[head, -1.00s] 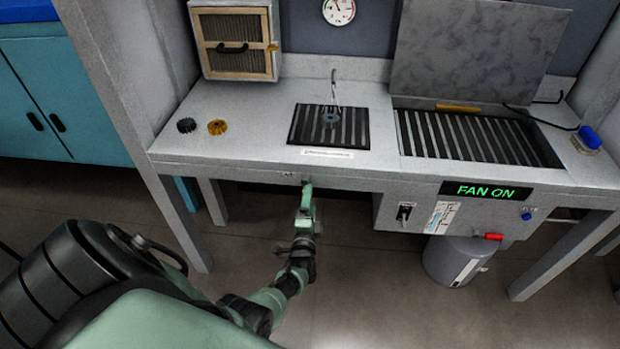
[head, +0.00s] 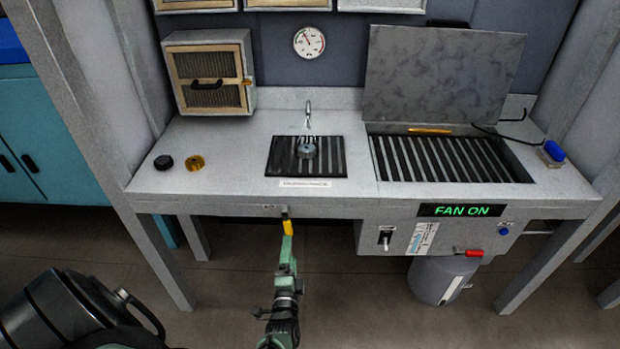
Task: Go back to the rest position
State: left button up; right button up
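My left arm comes up from the bottom in the head view. Its green gripper (head: 287,246) is just below the front edge of the workbench (head: 235,207), by a small yellow lever (head: 287,227) that hangs under a dark fitting (head: 284,212). I cannot tell whether the gripper touches the lever, and its fingers are too small to show whether they are open or shut. My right gripper is not in view.
A grated recess (head: 280,168) holds a small grey part (head: 307,151) under a spout (head: 308,112). A larger grated bay has a raised grey lid (head: 440,75). A black cap (head: 163,162) and a yellow one (head: 195,163) lie left. A grey bin (head: 432,282) stands below the bench.

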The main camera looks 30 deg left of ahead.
pick_arm(q)
jog(key=s+d+f+n+g+h, duration=0.1)
jog(key=s+d+f+g+h, duration=0.25)
jog(key=s+d+f, duration=0.45)
jog(key=s+d+f+n+g+h, duration=0.25)
jog(key=s+f+h, duration=0.2)
jog(key=f, duration=0.75)
jog(key=s+d+f+n+g, duration=0.1)
jog(key=s+f+g, duration=0.1)
jog(key=s, duration=0.8)
jog(key=s+d+f+n+g, duration=0.1)
jog(key=s+f, duration=0.4)
jog(key=s, duration=0.5)
jog(key=s+d+f+n+g+h, duration=0.1)
jog(key=s+g, duration=0.4)
jog(key=s, duration=0.5)
notch_tip(320, 180, down, 3)
jog(key=shift+r+n, duration=0.1)
jog(key=shift+n, duration=0.75)
